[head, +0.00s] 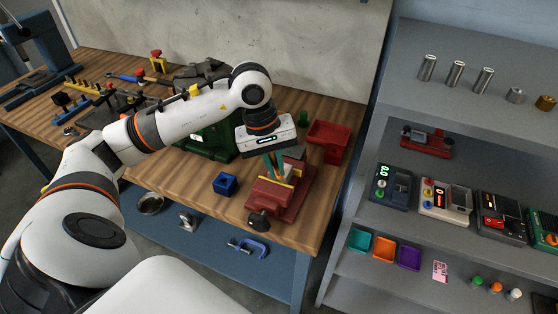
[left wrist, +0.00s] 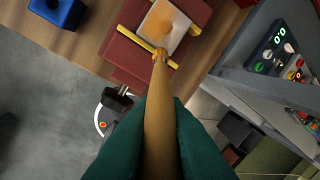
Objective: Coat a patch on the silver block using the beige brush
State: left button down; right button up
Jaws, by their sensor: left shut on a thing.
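My left gripper (head: 276,168) points down over the red vise (head: 305,193) at the front right of the workbench. In the left wrist view its teal fingers (left wrist: 162,135) are shut on the beige brush (left wrist: 158,100). The brush's tip points at the silver block (left wrist: 176,42), which sits between the yellow-edged jaws of the vise. The block's top face bears an orange-brown patch (left wrist: 158,20). The tip overlaps the block's near edge; I cannot tell whether it touches. In the head view the gripper hides most of the block. My right gripper is not in view.
A blue holder (head: 225,183) stands on the bench left of the vise. A red tray (head: 328,140) lies behind it, and a green machine (head: 215,140) stands behind my left forearm. A grey shelf unit (head: 480,130) with meters and small bins rises at the right.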

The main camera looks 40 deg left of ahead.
pick_arm(q)
jog(key=shift+s, duration=0.25)
jog(key=shift+w+f+b, duration=0.1)
jog(key=shift+f+b, duration=0.05)
jog(key=shift+b, duration=0.3)
jog(key=shift+w+a+b, duration=0.2)
jog(key=shift+w+b, duration=0.1)
jog(key=shift+w, duration=0.7)
jog(key=shift+w+a, duration=0.15)
jog(key=shift+w, duration=0.5)
jog(key=shift+w+a, duration=0.15)
jog(key=shift+w, duration=0.4)
jog(key=shift+w+a, duration=0.2)
jog(key=shift+w, duration=0.65)
jog(key=shift+r, duration=0.2)
jog(key=shift+w+d+p+v, duration=0.1)
jog(key=shift+d+p+v, duration=0.1)
jog(key=shift+p+v, duration=0.55)
jog(key=shift+w+d+p+v, duration=0.15)
jog(key=shift+p+v, duration=0.15)
jog(key=shift+v, duration=0.85)
jog(key=shift+d+p+v, duration=0.2)
jog(key=shift+p+v, duration=0.35)
jog(key=shift+v, duration=0.45)
